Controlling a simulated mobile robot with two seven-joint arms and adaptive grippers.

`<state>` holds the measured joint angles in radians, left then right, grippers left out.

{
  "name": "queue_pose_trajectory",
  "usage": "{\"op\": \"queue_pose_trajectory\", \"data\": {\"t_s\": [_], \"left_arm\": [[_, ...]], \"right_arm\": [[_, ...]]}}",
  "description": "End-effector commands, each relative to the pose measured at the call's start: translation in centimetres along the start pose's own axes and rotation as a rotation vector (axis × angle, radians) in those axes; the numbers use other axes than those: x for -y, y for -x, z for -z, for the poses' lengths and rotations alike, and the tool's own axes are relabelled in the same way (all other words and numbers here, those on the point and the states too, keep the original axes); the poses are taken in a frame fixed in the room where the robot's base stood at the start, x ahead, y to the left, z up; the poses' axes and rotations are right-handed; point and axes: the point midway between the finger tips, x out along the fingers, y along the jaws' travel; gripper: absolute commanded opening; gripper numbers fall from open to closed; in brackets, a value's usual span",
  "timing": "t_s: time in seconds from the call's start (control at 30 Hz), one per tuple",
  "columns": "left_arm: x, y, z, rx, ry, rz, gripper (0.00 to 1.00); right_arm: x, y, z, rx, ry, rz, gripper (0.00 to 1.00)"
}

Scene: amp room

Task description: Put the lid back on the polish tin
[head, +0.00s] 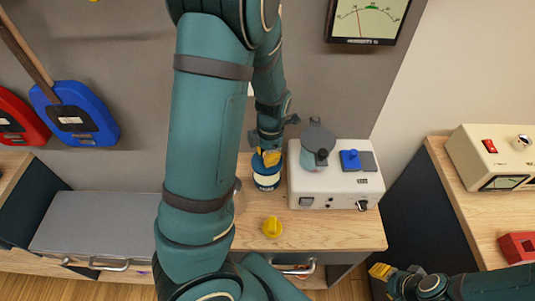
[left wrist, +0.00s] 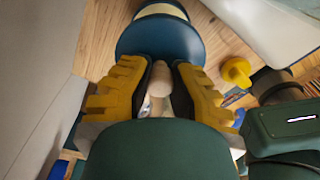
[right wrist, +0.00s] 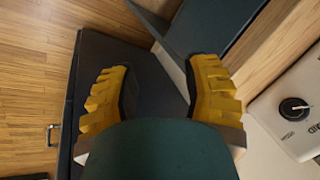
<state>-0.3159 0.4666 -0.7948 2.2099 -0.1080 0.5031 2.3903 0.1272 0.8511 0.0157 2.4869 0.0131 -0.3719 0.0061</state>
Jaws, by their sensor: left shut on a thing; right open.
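The polish tin (head: 267,180) stands on the wooden bench beside the white box, with a cream and blue side. The dark blue lid (left wrist: 160,38) has a pale knob (left wrist: 161,80). My left gripper (head: 268,158) is over the tin, and in the left wrist view (left wrist: 158,82) its yellow fingers are shut on the knob. The lid is at the tin's top; I cannot tell if it is seated or just above. A cream part of the tin (left wrist: 160,10) shows beyond the lid. My right gripper (head: 382,271) is open and empty, low at the right, away from the tin.
A white box (head: 335,188) with controls stands right of the tin, a grey-teal object (head: 317,145) on it. A yellow knob-shaped piece (head: 272,227) lies near the bench's front. A cream device (head: 495,155) and a red box (head: 518,247) are on the right bench (head: 465,205).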

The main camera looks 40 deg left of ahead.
Motion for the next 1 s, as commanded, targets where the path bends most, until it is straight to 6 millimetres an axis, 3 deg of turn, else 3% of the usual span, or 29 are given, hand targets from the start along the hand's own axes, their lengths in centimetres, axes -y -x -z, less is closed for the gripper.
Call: {"op": "queue_pose_trajectory", "data": {"t_s": [0.6, 1.0], "left_arm": [[0.0, -4.3, -0.3, 0.000, -0.001, 0.000, 0.00], [0.0, -6.1, -0.5, 0.000, -0.002, 0.000, 0.00]], "right_arm": [[-1.7, -4.5, -2.1, 0.042, 0.013, 0.004, 0.47], [-2.0, -5.2, -2.5, 0.050, 0.015, 0.005, 0.47]]}}
